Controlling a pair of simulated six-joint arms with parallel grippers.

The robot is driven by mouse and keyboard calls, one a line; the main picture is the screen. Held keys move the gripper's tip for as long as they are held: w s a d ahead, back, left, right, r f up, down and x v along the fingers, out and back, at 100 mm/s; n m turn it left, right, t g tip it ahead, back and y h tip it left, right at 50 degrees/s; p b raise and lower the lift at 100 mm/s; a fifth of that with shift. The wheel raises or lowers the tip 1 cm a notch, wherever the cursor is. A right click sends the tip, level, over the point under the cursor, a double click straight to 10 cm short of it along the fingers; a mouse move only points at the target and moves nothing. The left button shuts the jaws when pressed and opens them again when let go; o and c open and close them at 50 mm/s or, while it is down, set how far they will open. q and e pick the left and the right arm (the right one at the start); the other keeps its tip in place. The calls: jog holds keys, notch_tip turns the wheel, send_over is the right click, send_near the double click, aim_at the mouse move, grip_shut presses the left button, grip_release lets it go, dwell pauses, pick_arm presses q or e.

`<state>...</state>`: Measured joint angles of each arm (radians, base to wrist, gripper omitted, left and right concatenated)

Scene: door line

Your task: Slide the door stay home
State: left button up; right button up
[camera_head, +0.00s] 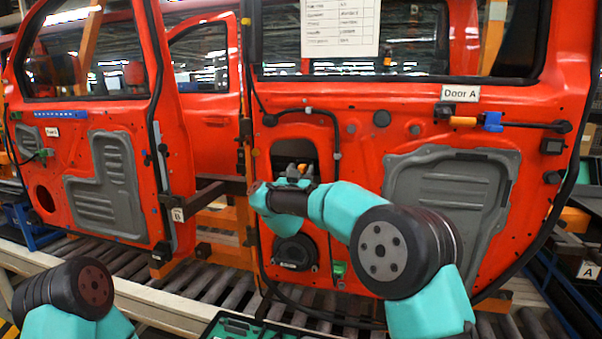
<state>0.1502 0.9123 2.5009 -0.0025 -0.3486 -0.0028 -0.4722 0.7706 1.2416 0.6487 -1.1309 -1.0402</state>
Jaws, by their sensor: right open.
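The red door marked Door A (350,130) stands upright on the right. A rectangular opening (293,149) with dark parts in it is at the door's left part. I cannot tell for sure which dark part is the door stay. My right gripper (292,172) is open, at the lower edge of this opening, with its fingers pointing at the door. My right wrist and arm hide the door panel below and right of it. I cannot tell whether the fingers touch anything. My left gripper is out of view; only part of my left arm shows at bottom left.
A second red door (75,140) stands at left, with a dark bar (205,195) between the doors. A round black speaker (295,252) sits under my right wrist. A roller conveyor (210,285) runs below. A green-edged tray (240,326) is at the bottom.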

grip_shut()
dwell(0.5)
